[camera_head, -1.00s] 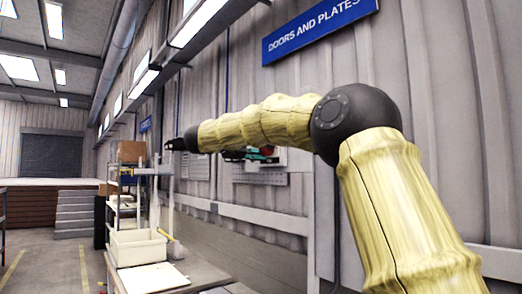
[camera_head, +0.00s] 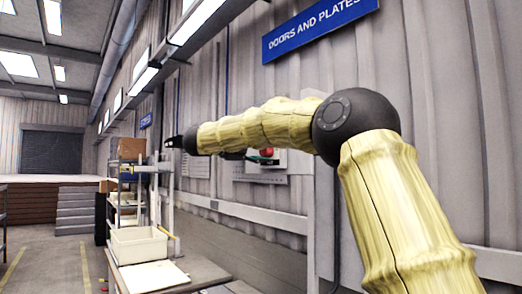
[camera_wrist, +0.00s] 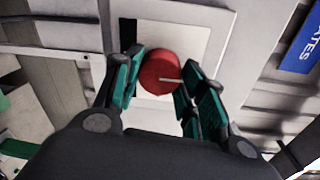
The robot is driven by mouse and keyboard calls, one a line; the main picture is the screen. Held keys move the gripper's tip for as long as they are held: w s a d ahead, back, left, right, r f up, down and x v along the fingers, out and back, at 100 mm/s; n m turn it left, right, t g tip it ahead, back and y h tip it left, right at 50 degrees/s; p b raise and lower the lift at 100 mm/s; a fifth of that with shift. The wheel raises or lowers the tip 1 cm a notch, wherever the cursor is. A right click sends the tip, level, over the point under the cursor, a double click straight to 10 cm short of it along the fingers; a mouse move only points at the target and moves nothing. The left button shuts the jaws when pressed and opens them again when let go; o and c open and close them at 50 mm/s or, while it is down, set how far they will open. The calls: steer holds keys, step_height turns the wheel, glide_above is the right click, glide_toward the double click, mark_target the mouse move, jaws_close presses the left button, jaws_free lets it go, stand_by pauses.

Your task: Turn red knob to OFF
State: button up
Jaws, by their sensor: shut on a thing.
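The red knob (camera_wrist: 160,72) sits on a pale square panel (camera_wrist: 203,38) on the wall in the wrist view. A light pointer line runs on the knob toward the right of the picture. My gripper (camera_wrist: 158,82) has its teal fingers on either side of the knob, shut on it. In the head view the knob (camera_head: 267,152) shows small as a red patch behind my forearm, and the gripper is mostly hidden there. No OFF marking is readable in either view.
A blue sign (camera_head: 320,25) hangs on the corrugated wall above my arm. A workbench with a white bin (camera_head: 138,246) and a shelf with a brown box (camera_head: 131,149) stand at left. The floor at far left is open.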

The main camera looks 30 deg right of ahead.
stand_by(0.4)
steer(key=o, duration=1)
steer(key=shift+a, duration=0.1)
steer(key=a, duration=1.1)
steer(key=shift+s+a+r, duration=0.35)
steer(key=shift+s, duration=0.05)
